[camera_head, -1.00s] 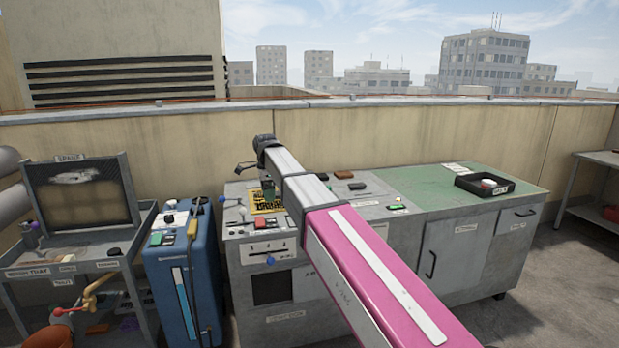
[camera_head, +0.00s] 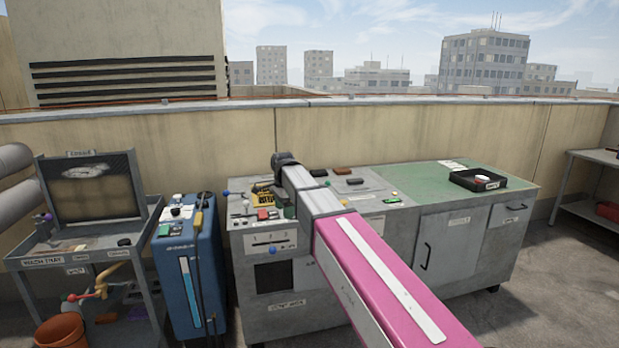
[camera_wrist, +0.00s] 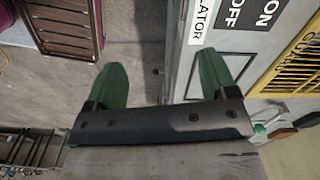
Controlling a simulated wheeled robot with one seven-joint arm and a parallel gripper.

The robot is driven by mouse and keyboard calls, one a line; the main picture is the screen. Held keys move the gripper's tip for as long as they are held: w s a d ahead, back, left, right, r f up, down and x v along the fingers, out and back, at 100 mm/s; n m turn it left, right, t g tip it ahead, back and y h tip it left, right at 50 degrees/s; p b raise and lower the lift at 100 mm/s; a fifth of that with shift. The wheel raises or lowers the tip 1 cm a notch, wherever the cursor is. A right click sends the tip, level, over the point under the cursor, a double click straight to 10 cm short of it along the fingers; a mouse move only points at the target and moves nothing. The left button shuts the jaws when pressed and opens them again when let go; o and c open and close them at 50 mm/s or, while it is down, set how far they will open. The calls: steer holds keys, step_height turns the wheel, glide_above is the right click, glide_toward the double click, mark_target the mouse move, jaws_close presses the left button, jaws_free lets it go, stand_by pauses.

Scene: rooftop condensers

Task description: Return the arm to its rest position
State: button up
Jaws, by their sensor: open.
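My gripper (camera_wrist: 162,78) shows in the wrist view with its two green fingers spread wide apart. Nothing is between them; grey floor and the side of a grey cabinet lie behind. In the head view my pink and grey arm reaches forward over the grey control bench (camera_head: 283,307). The gripper there is mostly hidden by the arm's end.
The bench top carries buttons, a yellow panel (camera_head: 264,200) and a black tray (camera_head: 478,180). An orange bucket (camera_head: 62,332) is at lower left. A shelf (camera_head: 597,157) stands right.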

steer(key=s+d+f+n, duration=0.6)
steer(key=s+d+f, duration=0.4)
steer(key=d+f, duration=0.2)
steer(key=s+d+f+n, duration=0.7)
steer(key=s+d+f, duration=0.4)
steer(key=d, duration=0.5)
step_height(320, 180, down, 2)
steer(key=shift+s, duration=0.15)
